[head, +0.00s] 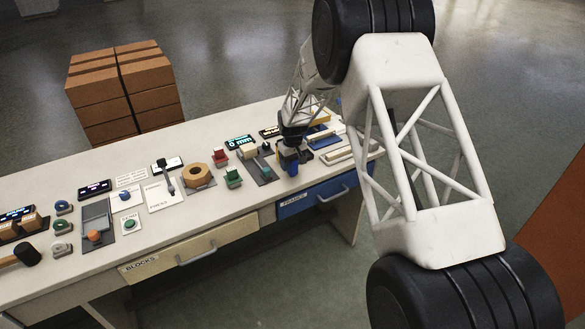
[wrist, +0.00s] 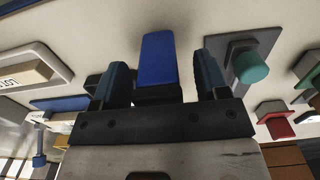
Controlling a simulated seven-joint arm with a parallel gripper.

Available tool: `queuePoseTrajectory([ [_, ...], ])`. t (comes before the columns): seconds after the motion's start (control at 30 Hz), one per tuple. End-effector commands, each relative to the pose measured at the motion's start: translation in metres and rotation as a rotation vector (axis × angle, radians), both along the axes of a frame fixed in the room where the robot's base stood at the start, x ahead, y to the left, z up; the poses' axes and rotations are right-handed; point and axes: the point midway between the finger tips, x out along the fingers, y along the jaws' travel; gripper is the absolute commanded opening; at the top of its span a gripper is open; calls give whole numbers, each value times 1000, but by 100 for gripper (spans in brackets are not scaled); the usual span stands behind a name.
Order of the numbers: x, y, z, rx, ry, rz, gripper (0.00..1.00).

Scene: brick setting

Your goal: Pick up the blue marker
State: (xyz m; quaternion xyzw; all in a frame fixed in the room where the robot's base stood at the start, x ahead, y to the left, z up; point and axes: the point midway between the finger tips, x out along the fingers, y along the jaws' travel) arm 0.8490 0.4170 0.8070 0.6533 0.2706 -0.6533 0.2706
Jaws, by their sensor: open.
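A blue upright block (wrist: 158,58), which looks like the blue marker, stands between the two fingers of my gripper (wrist: 162,82) in the wrist view. The fingers are open, with a gap showing on each side of the block. In the head view my gripper (head: 290,158) is low over the right part of the white table, pointing down. Blue shows at its tip there, but I cannot tell the block from the fingers. The block's lower part is hidden behind the gripper body in the wrist view.
A teal knob on a grey plate (wrist: 250,67) is close to the right finger in the wrist view. A red piece (wrist: 280,128) lies beyond it. A tan block in a tray (wrist: 28,75) is at left.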

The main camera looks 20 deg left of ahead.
Motion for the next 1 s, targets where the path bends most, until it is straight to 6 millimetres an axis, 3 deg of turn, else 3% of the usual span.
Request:
queuePoseTrajectory([
  [0.37,0,0,0,0,0,0,68],
  [0.73,0,0,0,0,0,0,14],
  [1.0,0,0,1,0,0,0,14],
])
